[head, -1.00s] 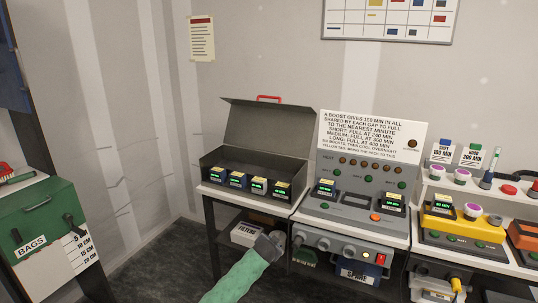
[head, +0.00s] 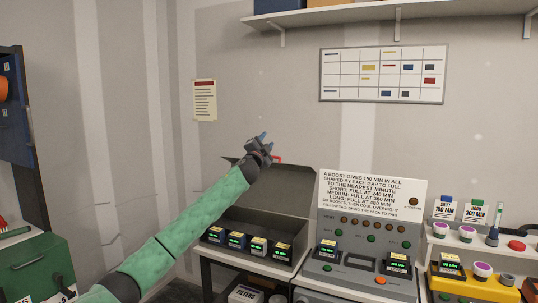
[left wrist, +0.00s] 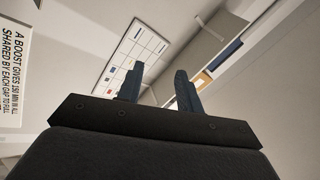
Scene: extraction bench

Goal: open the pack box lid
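The pack box (head: 246,229) stands on the bench at the left with its dark grey lid (head: 292,188) raised and leaning back. Several packs (head: 237,240) with green-lit displays sit in a row inside it. A red handle (head: 277,159) shows at the lid's top edge, partly hidden by my left gripper. My left gripper (head: 264,138) is above the lid's top edge, pointing up, its blue fingers apart with nothing between them. The fingers also show apart in the left wrist view (left wrist: 157,88). My right gripper is not in view.
A grey charging panel (head: 369,240) with a white sign stands right of the box. A wall shelf (head: 350,22) runs overhead, above a whiteboard (head: 384,75). A green bags box (head: 38,268) stands at lower left. The wall space around the gripper is clear.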

